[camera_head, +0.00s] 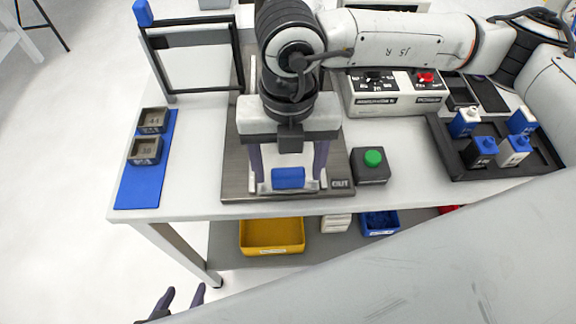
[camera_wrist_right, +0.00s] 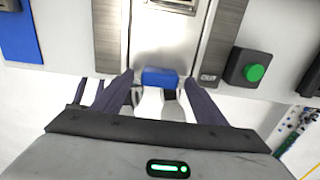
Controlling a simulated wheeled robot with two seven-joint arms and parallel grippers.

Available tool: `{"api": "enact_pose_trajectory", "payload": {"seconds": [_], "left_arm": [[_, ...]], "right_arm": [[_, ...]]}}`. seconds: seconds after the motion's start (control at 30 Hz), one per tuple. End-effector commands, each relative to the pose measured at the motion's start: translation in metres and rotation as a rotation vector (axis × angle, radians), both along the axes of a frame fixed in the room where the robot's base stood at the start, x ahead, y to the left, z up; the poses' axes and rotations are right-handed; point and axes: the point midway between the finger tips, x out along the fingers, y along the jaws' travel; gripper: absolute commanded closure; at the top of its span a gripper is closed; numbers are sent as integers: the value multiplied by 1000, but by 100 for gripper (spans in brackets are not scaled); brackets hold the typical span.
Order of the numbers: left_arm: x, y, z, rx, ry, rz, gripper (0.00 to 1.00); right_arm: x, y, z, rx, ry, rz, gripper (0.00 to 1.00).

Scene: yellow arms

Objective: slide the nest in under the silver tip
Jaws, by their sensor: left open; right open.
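A blue block (camera_head: 288,177) with pale parts beside it sits at the front edge of a metal fixture plate (camera_head: 236,170). It looks like the handle of the nest; it also shows in the right wrist view (camera_wrist_right: 160,78). My right gripper (camera_head: 289,182) points down with its dark fingers apart, one on each side of the block. In the right wrist view the right gripper (camera_wrist_right: 158,88) shows clear gaps between fingers and block. The nest body and the silver tip cannot be made out; my right arm covers the fixture's middle. My left gripper (camera_head: 183,294) is open and empty, low in front of the table.
A green button box (camera_head: 371,166) stands right of the plate, beside an "OUT" label. Grey cups (camera_head: 145,150) stand on a blue mat (camera_head: 138,192) at left. A yellow bin (camera_head: 272,236) is below.

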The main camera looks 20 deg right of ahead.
Motion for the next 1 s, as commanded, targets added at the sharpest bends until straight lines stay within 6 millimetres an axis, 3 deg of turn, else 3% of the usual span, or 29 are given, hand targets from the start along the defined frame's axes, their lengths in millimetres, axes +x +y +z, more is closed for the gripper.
{"api": "enact_pose_trajectory", "payload": {"seconds": [0.2,0.47,0.8,1.0], "left_arm": [[0,0,2,1,0,-1,50],[1,0,3,0,-1,-1,50],[1,0,3,0,-3,0,50],[4,0,2,-1,-7,0,50]], "right_arm": [[0,0,-16,1,2,0,34],[0,0,-17,1,1,1,34],[0,0,-17,0,1,1,92],[4,-4,-17,0,0,-7,93]]}}
